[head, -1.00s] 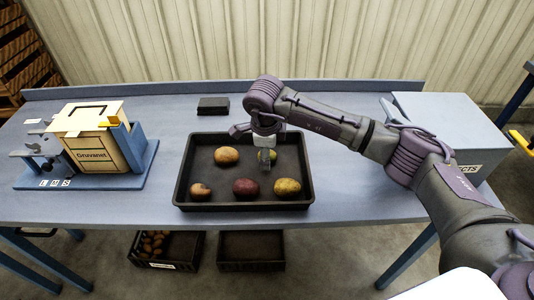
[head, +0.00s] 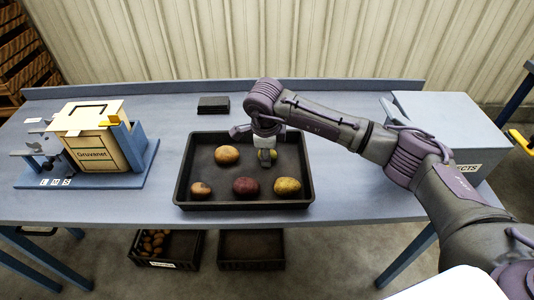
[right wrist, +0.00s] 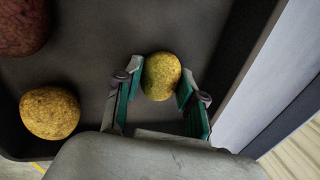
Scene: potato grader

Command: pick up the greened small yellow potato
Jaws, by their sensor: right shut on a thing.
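The greened small yellow potato (right wrist: 161,76) is between the two fingertips of my right gripper (right wrist: 158,92) in the right wrist view. The gripper is shut on it. In the head view the potato (head: 274,153) shows only in part behind my right gripper (head: 266,158), at the back right inside the black tray (head: 181,190). I cannot tell whether it touches the tray floor. A larger yellow potato (head: 287,186) lies at the tray's front right, also in the right wrist view (right wrist: 50,112). My left gripper is not in view.
A red potato (head: 246,186), a tan one (head: 227,154) and a dark-spotted one (head: 200,190) share the tray. A wooden box (head: 95,150) stands left, a grey box (head: 440,120) right. Crates (head: 252,250) sit under the table.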

